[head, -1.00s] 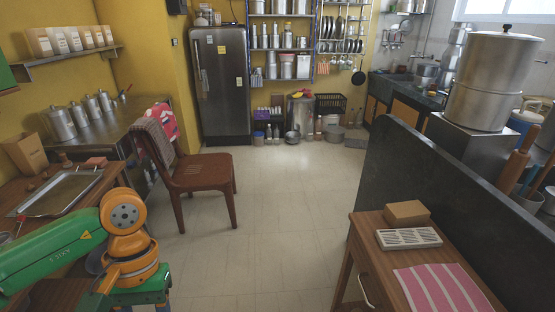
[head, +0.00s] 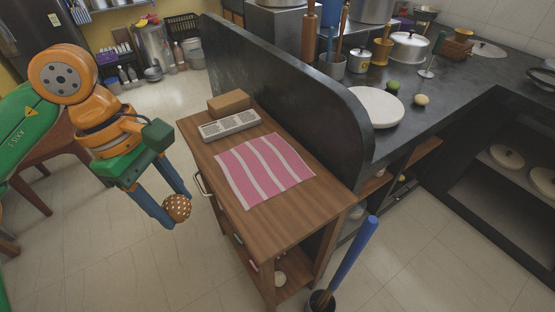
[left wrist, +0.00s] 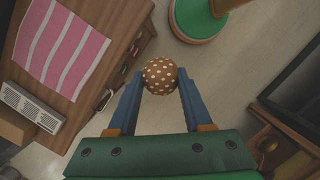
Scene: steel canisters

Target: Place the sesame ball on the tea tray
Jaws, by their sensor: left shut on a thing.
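The sesame ball (head: 177,207) is round and brown with pale dots. My left gripper (head: 176,210) is shut on it, with a blue finger on each side, in the air left of the wooden cart. The left wrist view also shows the ball (left wrist: 160,74) between the fingertips of the left gripper (left wrist: 160,80). A pale slatted tray (head: 229,125), which looks like the tea tray, lies on the cart top behind the striped cloth. It also shows in the left wrist view (left wrist: 32,107). Its top is bare. My right gripper is not in view.
The wooden cart (head: 262,221) bears a pink striped cloth (head: 264,169) and a brown block (head: 229,102) behind the tray. A dark partition (head: 290,95) stands along its far side. A blue-handled tool (head: 345,262) stands at its front right. Open floor lies left.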

